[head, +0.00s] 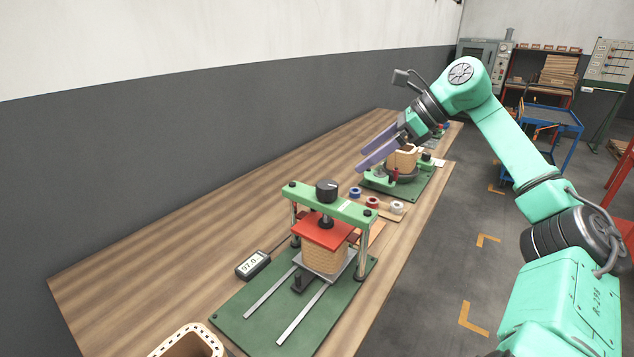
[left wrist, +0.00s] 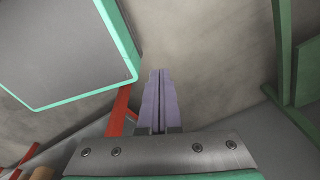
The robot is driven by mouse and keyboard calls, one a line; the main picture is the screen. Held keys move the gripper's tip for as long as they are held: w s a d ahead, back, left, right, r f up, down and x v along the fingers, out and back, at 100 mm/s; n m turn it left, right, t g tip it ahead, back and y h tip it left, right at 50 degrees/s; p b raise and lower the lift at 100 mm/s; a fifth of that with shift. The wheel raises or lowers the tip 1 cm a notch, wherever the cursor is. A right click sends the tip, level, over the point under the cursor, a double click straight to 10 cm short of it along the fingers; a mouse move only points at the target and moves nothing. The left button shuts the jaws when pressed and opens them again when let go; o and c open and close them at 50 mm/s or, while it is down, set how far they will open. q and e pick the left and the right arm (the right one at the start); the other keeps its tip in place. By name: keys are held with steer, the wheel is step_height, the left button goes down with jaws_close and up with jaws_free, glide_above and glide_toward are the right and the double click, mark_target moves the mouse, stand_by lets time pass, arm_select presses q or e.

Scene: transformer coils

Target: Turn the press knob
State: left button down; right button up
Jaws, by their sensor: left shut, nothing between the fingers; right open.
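The black press knob (head: 326,188) sits on top of the green crossbar (head: 340,203) of the press. Below it a red plate (head: 323,227) rests on a tan coil block (head: 325,257), on a green base (head: 238,312). My right gripper (head: 366,153) is open and empty, in the air above the table beyond the knob, up and to the right of it, not touching it. My left gripper shows only in the left wrist view (left wrist: 160,72), shut with nothing between its fingers. The press is not visible in that view.
A display reading 57.0 (head: 253,264) stands left of the press. Small coloured rolls (head: 372,202) lie behind it, and a second green fixture (head: 415,190) stands farther back. A perforated tan box (head: 190,341) is at the front.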

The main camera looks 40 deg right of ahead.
mark_target(328, 184)
steer(key=p+x, duration=0.1)
steer(key=x, duration=0.2)
steer(key=shift+f, duration=0.4)
steer(key=p+x, duration=0.1)
steer(key=x, duration=0.2)
steer(key=p+x, duration=0.1)
steer(key=x, duration=0.1)
steer(key=shift+w+a, duration=0.35)
steer(key=shift+w, duration=0.05)
steer(key=x, duration=0.2)
steer(key=shift+w+a+f, duration=0.1)
steer(key=shift+f, duration=0.2)
steer(key=shift+w+f, duration=0.1)
steer(key=shift+f, duration=0.15)
arm_select(q)
steer(key=r, duration=0.1)
steer(key=s+d+r, duration=0.1)
steer(key=r, duration=0.1)
steer(key=shift+d, duration=0.2)
arm_select(e)
steer(key=shift+w+a, duration=0.1)
arm_select(q)
steer(key=shift+s+f, duration=0.1)
steer(key=shift+s, duration=0.15)
arm_select(e)
steer(key=c, duration=1.4)
